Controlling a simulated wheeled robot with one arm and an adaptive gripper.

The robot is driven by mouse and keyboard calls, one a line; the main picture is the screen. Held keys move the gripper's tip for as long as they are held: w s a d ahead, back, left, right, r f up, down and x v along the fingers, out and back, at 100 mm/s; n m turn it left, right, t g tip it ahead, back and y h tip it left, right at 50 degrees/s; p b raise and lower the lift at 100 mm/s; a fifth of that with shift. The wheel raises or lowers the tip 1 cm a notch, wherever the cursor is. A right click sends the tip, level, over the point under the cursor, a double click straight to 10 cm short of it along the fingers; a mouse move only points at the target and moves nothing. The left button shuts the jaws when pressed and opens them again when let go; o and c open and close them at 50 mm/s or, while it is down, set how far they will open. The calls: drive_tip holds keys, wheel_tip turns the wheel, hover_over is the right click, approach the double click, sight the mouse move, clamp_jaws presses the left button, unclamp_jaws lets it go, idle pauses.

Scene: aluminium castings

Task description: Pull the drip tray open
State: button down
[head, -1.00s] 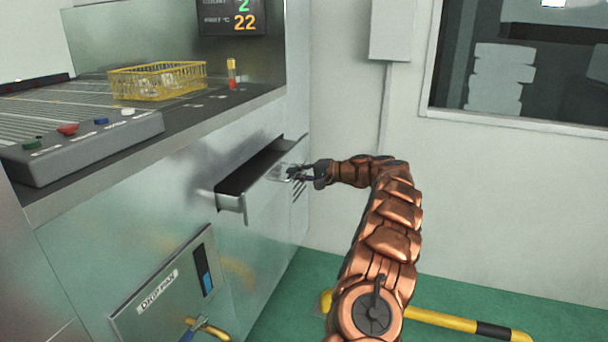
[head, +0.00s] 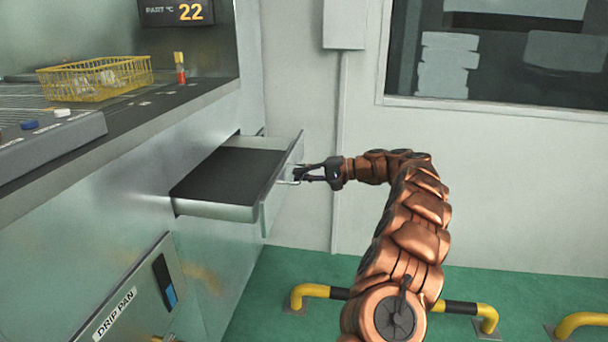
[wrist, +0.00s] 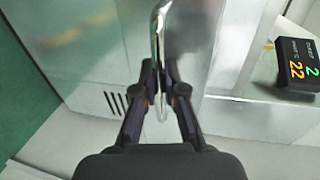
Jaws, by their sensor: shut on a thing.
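The drip tray (head: 220,176) is a shallow metal drawer with a dark inside, standing well out of the machine's front. Its front panel (head: 281,180) carries a thin bar handle. My gripper (head: 297,175) is shut on that handle at the panel's outer face. In the wrist view the shiny handle (wrist: 157,45) runs between the two dark fingers of my gripper (wrist: 161,92).
A yellow wire basket (head: 95,78) with castings and a red-yellow marker post (head: 180,68) stand on the worktop above. Yellow-black floor rails (head: 462,308) run along the right wall. Green floor beneath the tray is clear.

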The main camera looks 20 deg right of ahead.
drive_tip(key=c, duration=1.2)
unclamp_jaws()
drive_tip(key=v, duration=1.2)
